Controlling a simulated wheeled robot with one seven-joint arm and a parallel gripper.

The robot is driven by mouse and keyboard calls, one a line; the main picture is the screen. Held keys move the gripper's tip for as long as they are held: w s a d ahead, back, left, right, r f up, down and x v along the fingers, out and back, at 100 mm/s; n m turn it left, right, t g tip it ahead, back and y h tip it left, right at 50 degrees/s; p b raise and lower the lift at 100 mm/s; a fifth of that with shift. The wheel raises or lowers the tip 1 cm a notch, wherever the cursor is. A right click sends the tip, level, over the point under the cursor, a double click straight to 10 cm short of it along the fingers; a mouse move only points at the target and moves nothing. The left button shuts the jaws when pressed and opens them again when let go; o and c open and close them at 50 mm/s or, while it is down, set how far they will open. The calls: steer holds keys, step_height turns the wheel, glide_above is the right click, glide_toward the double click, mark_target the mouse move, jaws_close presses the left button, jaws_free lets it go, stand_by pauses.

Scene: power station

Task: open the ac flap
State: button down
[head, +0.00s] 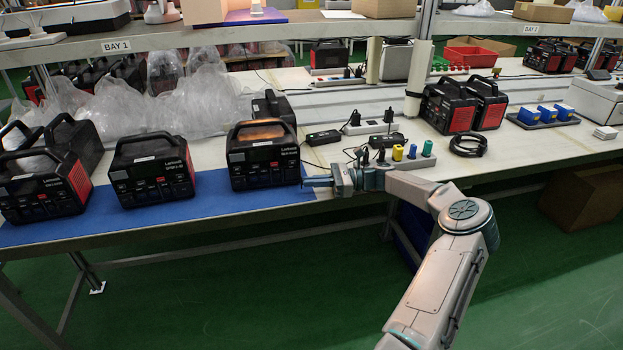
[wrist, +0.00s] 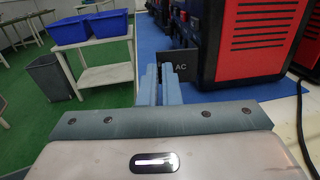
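A black and red power station (head: 262,155) stands on the blue mat, at the right end of the front row. In the wrist view its red vented side (wrist: 258,38) is close on the right. A dark flap marked AC (wrist: 182,68) stands out from its front face, so it looks swung open. My gripper (head: 308,181) is at the lower right corner of this station. In the wrist view my gripper's fingers (wrist: 159,84) are close together and appear shut, just in front of the flap and partly covering it. Contact with the flap cannot be told.
Two more power stations (head: 152,170) (head: 45,180) stand to the left on the blue mat (head: 215,205). A power strip with colored plugs (head: 402,158) and a black cable coil (head: 468,145) lie to the right. Blue bins (wrist: 88,28) stand on a table across the green floor.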

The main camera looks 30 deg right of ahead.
steer(key=shift+d+n+g, duration=0.2)
steer(key=shift+n+g, duration=0.1)
steer(key=shift+g, duration=0.3)
steer(key=c, duration=1.6)
jaws_free()
steer(key=shift+w+f, duration=0.1)
step_height(320, 180, up, 5)
steer(key=shift+f+p, duration=0.1)
steer(key=shift+p, duration=0.35)
steer(key=s+d+r, duration=0.2)
steer(key=s, duration=0.1)
steer(key=s+d+r, duration=0.2)
steer(key=s, duration=0.1)
steer(key=s+d+r+p, duration=0.1)
steer(key=s+d+r, duration=0.1)
steer(key=s+d, duration=0.1)
steer(key=shift+s+r, duration=0.15)
steer(key=shift+s, duration=0.1)
